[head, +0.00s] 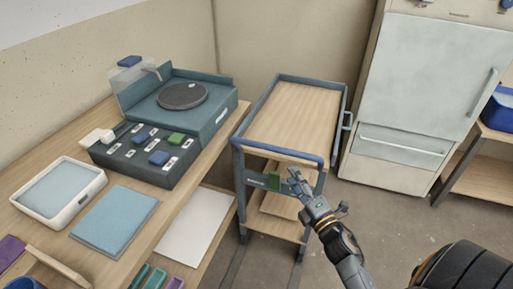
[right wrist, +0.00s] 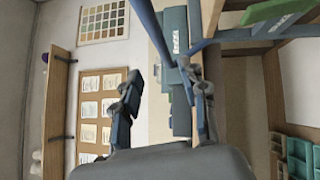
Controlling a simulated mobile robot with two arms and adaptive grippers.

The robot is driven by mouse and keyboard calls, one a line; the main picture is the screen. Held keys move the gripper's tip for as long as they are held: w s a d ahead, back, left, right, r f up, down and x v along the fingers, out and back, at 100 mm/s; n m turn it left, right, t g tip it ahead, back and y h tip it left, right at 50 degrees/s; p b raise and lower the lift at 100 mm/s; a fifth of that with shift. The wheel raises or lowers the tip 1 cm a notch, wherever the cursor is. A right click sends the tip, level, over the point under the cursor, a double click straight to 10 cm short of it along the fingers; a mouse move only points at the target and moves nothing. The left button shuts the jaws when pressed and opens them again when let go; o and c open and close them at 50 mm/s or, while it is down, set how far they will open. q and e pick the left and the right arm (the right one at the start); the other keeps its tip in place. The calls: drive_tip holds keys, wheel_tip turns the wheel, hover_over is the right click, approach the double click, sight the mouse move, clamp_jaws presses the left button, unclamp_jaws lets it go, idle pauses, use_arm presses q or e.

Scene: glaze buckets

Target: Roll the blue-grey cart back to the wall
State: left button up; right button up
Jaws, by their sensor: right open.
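The blue-grey cart (head: 297,104) stands upright on the floor between the workbench and the pale cabinet, its far end close to the back wall (head: 290,35). It has wooden shelves and a blue handle bar (head: 283,156) across its near end. In the right wrist view, my right gripper's fingers (right wrist: 163,100) are spread, with blue-grey bars close to one finger. I cannot tell whether they touch. My left gripper is out of view.
The workbench (head: 35,232) with a turntable unit (head: 212,117) and a dark button panel (head: 125,160) runs along the cart's left. The pale cabinet (head: 425,75) stands close on the right. Open floor (head: 385,220) lies in front of the cabinet.

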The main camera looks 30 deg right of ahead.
sight(276, 150)
drive_tip(key=w, duration=0.4)
drive_tip(key=w+r+p, duration=0.1)
drive_tip(key=w, duration=0.3)
drive_tip(key=w+d, duration=0.1)
drive_tip(key=w, duration=0.3)
drive_tip(key=shift+r, duration=0.3)
drive_tip(key=shift+w, duration=0.4)
clamp_jaws()
